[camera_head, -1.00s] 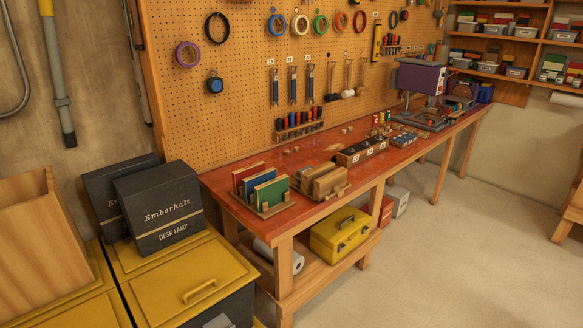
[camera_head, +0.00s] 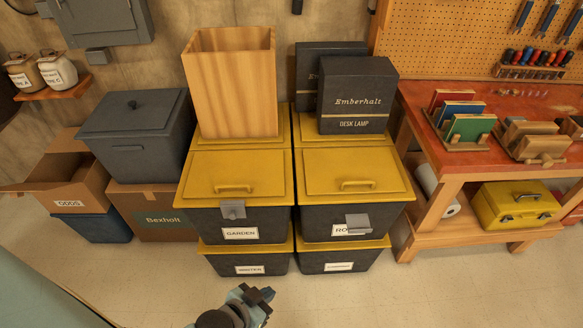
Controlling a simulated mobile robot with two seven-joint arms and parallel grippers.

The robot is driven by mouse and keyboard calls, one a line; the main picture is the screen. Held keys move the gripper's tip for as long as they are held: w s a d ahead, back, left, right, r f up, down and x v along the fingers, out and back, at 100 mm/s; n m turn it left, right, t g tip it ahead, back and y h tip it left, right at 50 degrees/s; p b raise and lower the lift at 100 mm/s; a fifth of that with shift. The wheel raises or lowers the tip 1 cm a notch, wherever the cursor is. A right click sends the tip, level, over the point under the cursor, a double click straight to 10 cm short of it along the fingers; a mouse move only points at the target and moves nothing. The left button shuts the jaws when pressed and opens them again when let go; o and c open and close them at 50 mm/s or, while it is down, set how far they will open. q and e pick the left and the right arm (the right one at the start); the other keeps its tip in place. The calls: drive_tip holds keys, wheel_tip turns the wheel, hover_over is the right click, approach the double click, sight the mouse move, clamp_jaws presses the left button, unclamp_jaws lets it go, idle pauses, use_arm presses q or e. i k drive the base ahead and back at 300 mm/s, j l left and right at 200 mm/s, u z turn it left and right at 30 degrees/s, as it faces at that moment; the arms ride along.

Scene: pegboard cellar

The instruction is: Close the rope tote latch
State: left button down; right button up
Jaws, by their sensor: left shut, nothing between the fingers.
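The rope tote (camera_head: 315,220) is a dark bin with a yellow lid (camera_head: 352,172), on top of another tote right of centre. Its label reads "RO", with the rest hidden behind the grey latch (camera_head: 358,223). This latch sits below the lid's front edge and looks swung out from the tote's front. My left gripper (camera_head: 262,294) is at the bottom centre, low in front of the totes and well apart from the latch. It is shut and empty. My right gripper is not in view.
The garden tote (camera_head: 207,224) stands left of the rope tote, its latch (camera_head: 232,209) up against the lid edge. A wooden bin (camera_head: 233,85) and a desk lamp box (camera_head: 355,95) stand on the lids. A workbench (camera_head: 430,165) is at right. The floor in front is clear.

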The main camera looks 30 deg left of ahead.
sight(356, 223)
drive_tip(key=l+u, duration=0.35)
drive_tip(key=i+l+u, duration=0.15)
drive_tip(key=u, duration=0.25)
drive_tip(key=l+u, duration=0.35)
drive_tip(key=k+l+u, duration=0.1)
drive_tip(key=l+u, duration=0.2)
drive_tip(key=l, duration=0.2)
drive_tip(key=k+l+u, duration=0.1)
drive_tip(key=l+u, duration=0.2)
drive_tip(key=l, duration=0.15)
drive_tip(key=k+l+u, duration=0.1)
drive_tip(key=l, duration=0.25)
drive_tip(key=k+l, duration=0.15)
drive_tip(key=l, duration=0.2)
drive_tip(key=k+l+u, duration=0.15)
drive_tip(key=l, duration=0.2)
drive_tip(key=k+l, duration=0.15)
drive_tip(key=l, duration=0.25)
drive_tip(key=k+l, duration=0.15)
drive_tip(key=l, duration=0.25)
drive_tip(key=k+l, duration=0.1)
drive_tip(key=l, duration=0.25)
drive_tip(key=k+l, duration=0.15)
drive_tip(key=l, duration=0.25)
